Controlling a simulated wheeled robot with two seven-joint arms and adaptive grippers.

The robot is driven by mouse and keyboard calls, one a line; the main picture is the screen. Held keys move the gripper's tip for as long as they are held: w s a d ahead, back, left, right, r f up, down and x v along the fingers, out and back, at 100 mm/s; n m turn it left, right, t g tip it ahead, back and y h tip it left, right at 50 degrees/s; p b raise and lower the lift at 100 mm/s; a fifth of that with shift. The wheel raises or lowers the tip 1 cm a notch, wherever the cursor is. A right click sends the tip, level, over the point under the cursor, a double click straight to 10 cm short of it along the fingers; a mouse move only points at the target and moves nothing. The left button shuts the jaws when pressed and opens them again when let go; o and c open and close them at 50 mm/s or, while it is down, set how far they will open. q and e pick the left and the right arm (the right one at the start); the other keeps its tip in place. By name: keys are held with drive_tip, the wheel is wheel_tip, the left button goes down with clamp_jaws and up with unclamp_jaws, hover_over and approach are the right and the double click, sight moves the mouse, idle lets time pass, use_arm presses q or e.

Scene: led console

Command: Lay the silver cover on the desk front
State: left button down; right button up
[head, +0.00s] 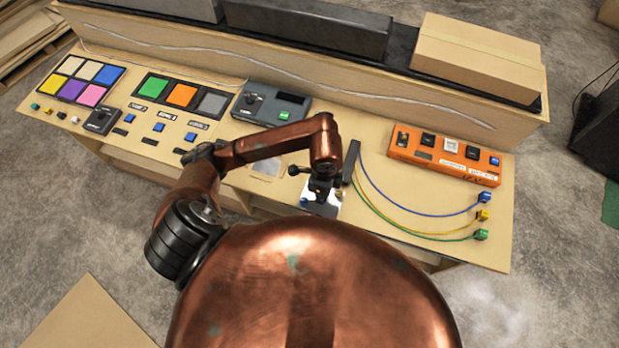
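A silver plate (331,208), which looks like the silver cover, is at the front part of the desk (405,176), left of the cables. My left gripper (320,192) points down right over it, below the copper wrist. The fingers are dark and small and overlap the plate, so I cannot tell whether they are shut on it or whether the plate rests on the desk. My own body hides part of the desk's front edge just below. My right gripper is not in view.
A black bar (351,162) with blue, yellow and green cables lies just right of the gripper. An orange switch box (445,155) stands further right. A grey control box (271,104), coloured panels (84,81) and small buttons fill the left. A pale square (267,168) lies left of the gripper.

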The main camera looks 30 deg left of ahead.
use_arm(q)
drive_tip(key=w+a+f, duration=0.8)
drive_tip(key=a, duration=0.1)
drive_tip(key=shift+w+a+f, duration=0.15)
drive_tip(key=shift+w+f, duration=0.15)
drive_tip(key=shift+w, duration=0.05)
drive_tip(key=shift+w+a+f, duration=0.2)
drive_tip(key=shift+f, duration=0.15)
drive_tip(key=shift+w+a+f, duration=0.1)
drive_tip(key=shift+f, duration=0.85)
drive_tip(key=shift+w+a+f, duration=0.1)
drive_tip(key=shift+f, duration=0.8)
drive_tip(key=shift+f, duration=0.15)
drive_tip(key=c, duration=2)
unclamp_jaws()
drive_tip(key=shift+o, duration=0.2)
wheel_tip(320, 180, up, 12)
